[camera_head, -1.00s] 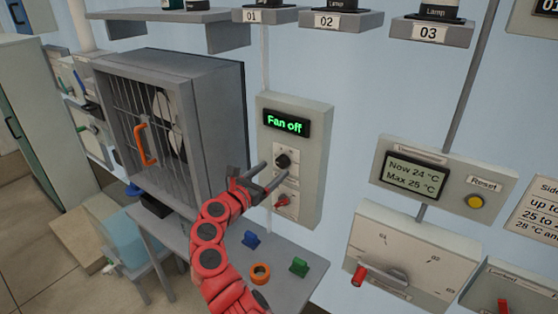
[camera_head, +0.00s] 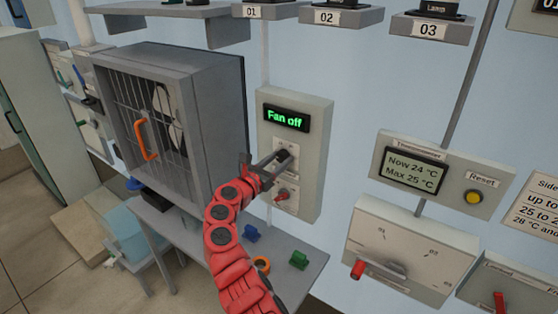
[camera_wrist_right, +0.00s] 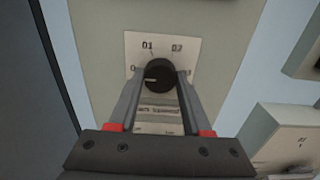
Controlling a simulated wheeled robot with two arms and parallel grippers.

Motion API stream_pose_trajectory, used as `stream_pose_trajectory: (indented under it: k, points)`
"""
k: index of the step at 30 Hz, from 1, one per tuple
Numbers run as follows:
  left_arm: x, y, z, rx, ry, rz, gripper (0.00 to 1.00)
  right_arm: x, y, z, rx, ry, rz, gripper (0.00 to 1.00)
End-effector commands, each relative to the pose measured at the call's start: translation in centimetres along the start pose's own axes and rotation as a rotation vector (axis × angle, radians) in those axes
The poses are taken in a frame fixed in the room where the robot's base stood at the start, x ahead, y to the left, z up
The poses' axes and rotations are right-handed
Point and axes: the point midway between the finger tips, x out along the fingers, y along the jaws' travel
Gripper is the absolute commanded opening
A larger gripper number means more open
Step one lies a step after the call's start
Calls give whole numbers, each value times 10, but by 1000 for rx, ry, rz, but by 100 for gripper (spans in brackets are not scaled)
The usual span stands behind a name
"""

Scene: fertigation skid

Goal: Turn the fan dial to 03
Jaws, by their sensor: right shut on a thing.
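The fan dial is a black round knob (camera_wrist_right: 160,76) on a white scale plate (camera_wrist_right: 187,45) in the right wrist view. A light pointer line on the knob points left, toward the left-hand mark. My right gripper (camera_wrist_right: 160,88) is shut on the knob, one finger on each side; it also shows in the head view (camera_head: 278,163) at the panel. The fan control panel (camera_head: 309,180) has a green display (camera_head: 284,118) reading "Fan off". My left gripper is not in view.
A red switch (camera_head: 282,194) sits just below the dial. The caged fan box (camera_head: 215,120) stands left of my right arm. A small table (camera_head: 300,282) below holds a blue clip, an orange ring and a green clip. The thermometer box (camera_head: 435,199) is at right.

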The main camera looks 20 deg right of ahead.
Motion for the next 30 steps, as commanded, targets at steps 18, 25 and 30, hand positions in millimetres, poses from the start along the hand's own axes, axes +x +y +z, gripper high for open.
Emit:
stream_pose_trajectory:
  k: [18,25,30]
  points:
    - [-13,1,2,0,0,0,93,0,0,-4,131,1,-1,0]
    - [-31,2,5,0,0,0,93,0,0,-5,327,1,-2,0]
    - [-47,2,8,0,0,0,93,0,1,-6,489,1,-1,0]
